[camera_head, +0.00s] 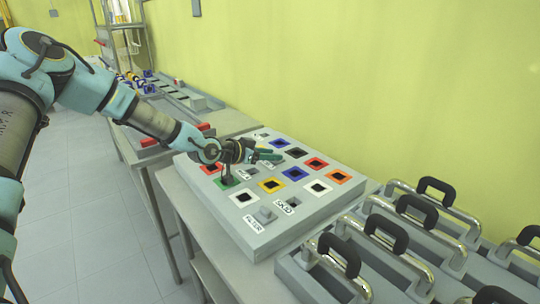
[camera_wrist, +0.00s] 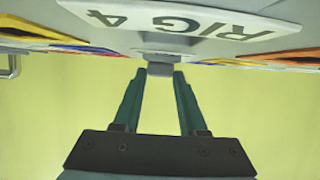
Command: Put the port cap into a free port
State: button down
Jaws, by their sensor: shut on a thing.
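The grey panel (camera_head: 250,235) on the bench carries rows of ports with coloured square frames. Dark square openings show in several, such as the yellow port (camera_head: 272,185), white port (camera_head: 318,188) and orange port (camera_head: 338,177). My gripper (camera_head: 277,155) is low over the panel's back-left part, its green fingers lying nearly level. In the wrist view, my gripper (camera_wrist: 160,76) is shut on a small grey block (camera_wrist: 160,71), which looks like the port cap. The block is close to the panel, by the RIG 4 label (camera_wrist: 170,18). Whether it touches the panel cannot be told.
A grey raised block (camera_head: 265,214) stands on the panel's front part. Trays with metal frames and black handles (camera_head: 388,232) crowd the right. Another bench with red handles (camera_head: 172,136) stands behind left. The yellow wall (camera_head: 400,80) runs behind.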

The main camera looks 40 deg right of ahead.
jog(key=shift+f, duration=0.15)
jog(key=shift+c, duration=1.9)
grip_release()
jog(key=shift+a+f, duration=0.1)
jog(key=shift+a, duration=0.3)
jog(key=v, duration=0.3)
jog(key=b+v, duration=0.1)
jog(key=v, duration=0.6)
jog(key=shift+r+b, duration=0.35)
jog(key=shift+r, duration=0.1)
notch_tip(320, 180, up, 8)
jog(key=p, duration=0.7)
